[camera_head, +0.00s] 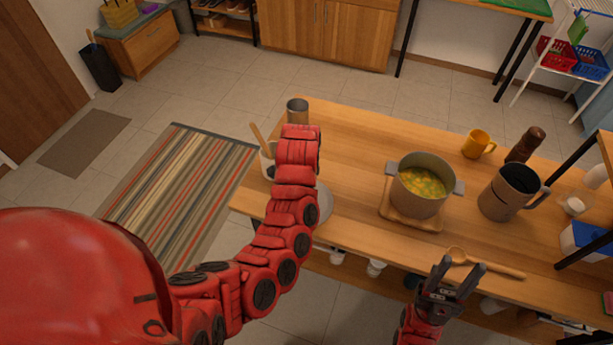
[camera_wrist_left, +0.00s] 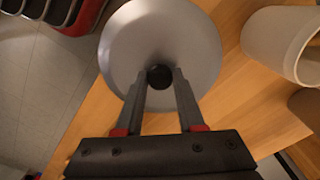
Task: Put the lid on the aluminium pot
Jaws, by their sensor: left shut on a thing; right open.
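The aluminium pot (camera_head: 418,196) stands upright on a wooden board (camera_head: 412,218) on the table, uncovered, with yellow-green food inside. The lid (camera_wrist_left: 160,38) is a grey disc with a black knob (camera_wrist_left: 160,77). My left gripper (camera_wrist_left: 161,82) is shut on the knob, with one finger on each side. In the head view my left arm hides most of the lid; part of its rim (camera_head: 325,203) shows left of the pot. My right gripper (camera_head: 460,270) is open and empty at the table's front edge, below the pot.
A wooden spoon (camera_head: 485,262) lies near the front edge. A dark pitcher (camera_head: 508,193), a yellow mug (camera_head: 478,144) and a pepper mill (camera_head: 526,145) stand right of the pot. A metal canister (camera_head: 297,111) stands at the back left. The table between lid and pot is clear.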

